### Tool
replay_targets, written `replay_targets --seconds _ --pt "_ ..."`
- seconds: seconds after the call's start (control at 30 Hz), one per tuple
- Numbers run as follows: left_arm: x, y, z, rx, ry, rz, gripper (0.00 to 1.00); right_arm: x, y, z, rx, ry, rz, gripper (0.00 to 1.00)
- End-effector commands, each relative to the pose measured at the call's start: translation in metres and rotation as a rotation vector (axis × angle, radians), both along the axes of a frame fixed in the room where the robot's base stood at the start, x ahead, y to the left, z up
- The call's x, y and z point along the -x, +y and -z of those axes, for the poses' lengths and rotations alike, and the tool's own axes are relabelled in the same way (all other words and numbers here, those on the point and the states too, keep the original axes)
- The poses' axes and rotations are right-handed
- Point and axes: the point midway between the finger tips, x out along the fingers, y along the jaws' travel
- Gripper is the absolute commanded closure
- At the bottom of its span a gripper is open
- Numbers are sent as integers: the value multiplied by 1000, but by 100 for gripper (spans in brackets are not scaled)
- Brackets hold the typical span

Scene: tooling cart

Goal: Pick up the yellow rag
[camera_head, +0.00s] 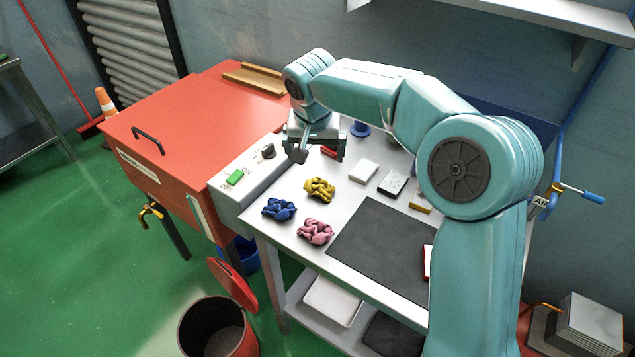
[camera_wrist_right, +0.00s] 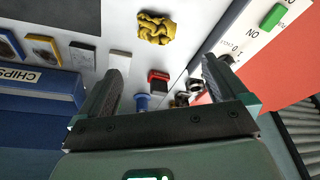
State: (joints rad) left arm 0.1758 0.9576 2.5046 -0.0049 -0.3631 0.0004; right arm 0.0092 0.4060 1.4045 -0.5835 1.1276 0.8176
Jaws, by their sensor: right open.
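My right gripper (camera_head: 321,158) is above the cart, beyond the yellow rag in the head view, open and empty. In the right wrist view the yellow rag (camera_wrist_right: 156,28) is ahead of the open fingers (camera_wrist_right: 163,80), apart from them, near the top edge. My left gripper is not in view.
A dark mat (camera_head: 385,248) covers the cart's near right. A white block (camera_head: 363,170) and several small boxes lie right of the rag. The panel with a green switch (camera_head: 235,177) and the red cabinet (camera_head: 210,115) stand left. A red bin (camera_head: 217,330) is on the floor.

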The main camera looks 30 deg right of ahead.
Motion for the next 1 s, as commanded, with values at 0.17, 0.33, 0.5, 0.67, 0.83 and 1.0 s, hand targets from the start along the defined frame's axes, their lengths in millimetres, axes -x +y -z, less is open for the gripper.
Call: replay_targets --seconds 0.17,0.33,0.5,0.67,0.83,1.0 --pt "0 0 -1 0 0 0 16 -5 -6 42 -1 7 -2 0" --pt "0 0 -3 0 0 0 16 -13 -11 77 -1 6 -2 0" --pt "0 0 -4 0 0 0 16 -18 -15 94 -1 3 -2 0" --pt "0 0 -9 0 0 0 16 -22 -20 108 0 6 -1 0" --pt "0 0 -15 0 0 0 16 -29 -28 134 -1 5 -1 0" --pt "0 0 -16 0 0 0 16 -33 -31 146 0 1 -2 0"
